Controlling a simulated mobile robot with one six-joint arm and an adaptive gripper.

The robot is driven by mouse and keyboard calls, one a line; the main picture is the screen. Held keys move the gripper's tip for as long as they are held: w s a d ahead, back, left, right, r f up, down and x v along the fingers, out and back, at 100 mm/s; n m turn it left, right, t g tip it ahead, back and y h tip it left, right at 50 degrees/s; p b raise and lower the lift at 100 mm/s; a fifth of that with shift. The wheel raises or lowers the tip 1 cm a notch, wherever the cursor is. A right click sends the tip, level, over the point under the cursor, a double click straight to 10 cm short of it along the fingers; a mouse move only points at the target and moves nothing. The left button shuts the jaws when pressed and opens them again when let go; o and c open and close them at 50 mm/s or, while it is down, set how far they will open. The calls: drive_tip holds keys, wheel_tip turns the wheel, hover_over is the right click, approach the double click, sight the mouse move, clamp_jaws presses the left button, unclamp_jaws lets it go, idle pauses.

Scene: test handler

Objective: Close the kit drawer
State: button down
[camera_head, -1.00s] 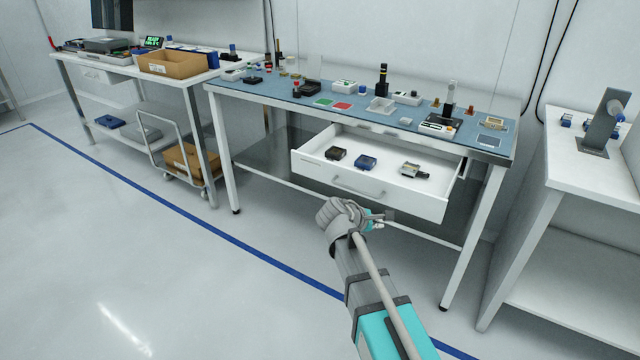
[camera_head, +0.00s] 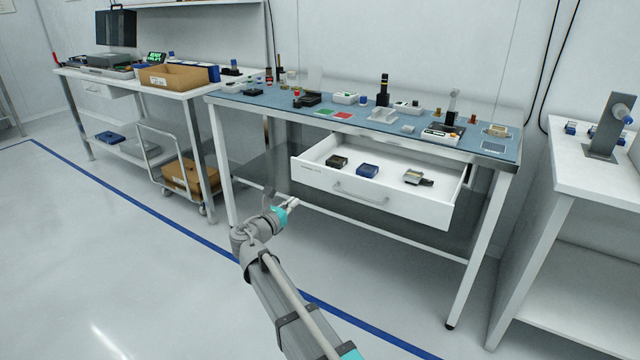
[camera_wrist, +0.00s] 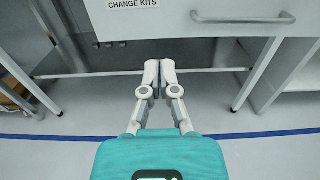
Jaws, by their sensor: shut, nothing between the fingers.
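The kit drawer (camera_head: 321,183) is white and stands open under the blue-topped workbench, pulled out toward me. Inside lie a dark block (camera_head: 337,162), a blue block (camera_head: 367,169) and a grey-and-tan block (camera_head: 415,177). Its bar handle (camera_head: 361,194) is on the front panel. In the wrist view the drawer front (camera_wrist: 180,22) carries a "CHANGE KITS" label, with the handle (camera_wrist: 243,18) at upper right. My gripper (camera_head: 293,203) is shut and empty, below and left of the handle, apart from the drawer. Its closed fingertips (camera_wrist: 160,64) show below the drawer front's lower edge.
The workbench top (camera_head: 255,99) holds several small parts and devices. A cart (camera_head: 160,166) with a cardboard box stands at left under another bench. A white table (camera_head: 580,177) stands at right. The floor (camera_head: 120,260) in front is clear, crossed by a blue line.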

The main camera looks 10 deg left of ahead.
sight(322, 178)
drive_tip(key=shift+w, duration=0.1)
drive_tip(key=x, duration=1.4)
drive_tip(key=shift+a, duration=0.1)
idle(0.5)
